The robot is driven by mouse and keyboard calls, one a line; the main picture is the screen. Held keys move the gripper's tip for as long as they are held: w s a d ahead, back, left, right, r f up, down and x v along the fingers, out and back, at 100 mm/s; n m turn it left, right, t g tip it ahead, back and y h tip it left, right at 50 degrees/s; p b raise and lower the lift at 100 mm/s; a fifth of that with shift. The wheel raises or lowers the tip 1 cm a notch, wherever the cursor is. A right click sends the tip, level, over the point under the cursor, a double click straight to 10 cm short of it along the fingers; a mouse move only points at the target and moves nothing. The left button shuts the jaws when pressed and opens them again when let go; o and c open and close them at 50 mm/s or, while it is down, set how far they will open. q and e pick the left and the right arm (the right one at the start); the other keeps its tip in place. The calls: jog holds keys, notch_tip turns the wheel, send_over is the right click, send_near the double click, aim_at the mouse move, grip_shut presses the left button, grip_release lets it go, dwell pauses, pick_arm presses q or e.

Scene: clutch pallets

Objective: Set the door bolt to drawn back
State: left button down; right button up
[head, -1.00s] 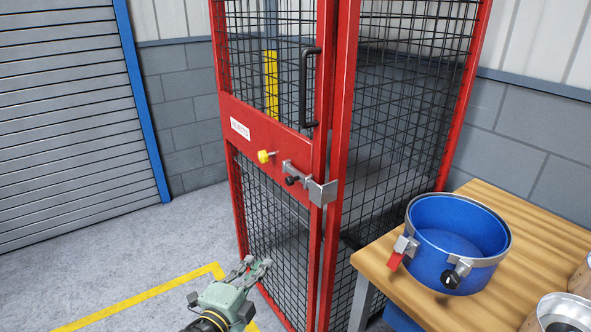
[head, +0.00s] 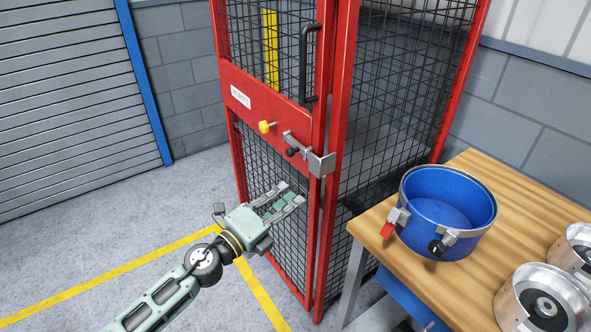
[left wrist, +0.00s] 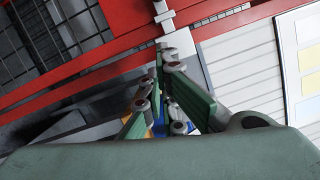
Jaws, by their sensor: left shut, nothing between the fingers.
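The door bolt (head: 299,146) is a grey metal bar on the red cage door, with a black knob (head: 292,152). Its right end reaches a grey bracket (head: 321,164) at the door's edge; whether the bar is inside the bracket is hard to tell. A yellow knob (head: 265,127) sits to the left of the bolt. My left gripper (head: 292,194) is shut and empty, below the bolt and apart from it, in front of the lower mesh. In the left wrist view the bracket (left wrist: 181,45) shows beyond the fingers. My right gripper is out of view.
A black door handle (head: 309,62) stands above the bolt. A wooden table (head: 475,255) at the right holds a blue drum (head: 447,215) and metal parts (head: 542,303). The floor left of the cage is clear, with yellow lines (head: 120,268).

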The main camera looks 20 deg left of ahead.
pick_arm(q)
jog(key=w+r, duration=0.1)
jog(key=w, duration=0.7)
jog(key=shift+w+a+r, duration=0.15)
jog(key=shift+w+r, duration=0.05)
jog(key=shift+w, duration=0.05)
jog(key=w+a+b, duration=0.1)
jog(key=a, duration=0.1)
jog(key=w+a, duration=0.1)
jog(key=shift+w+a+b, duration=0.35)
jog(key=shift+w+a, duration=0.05)
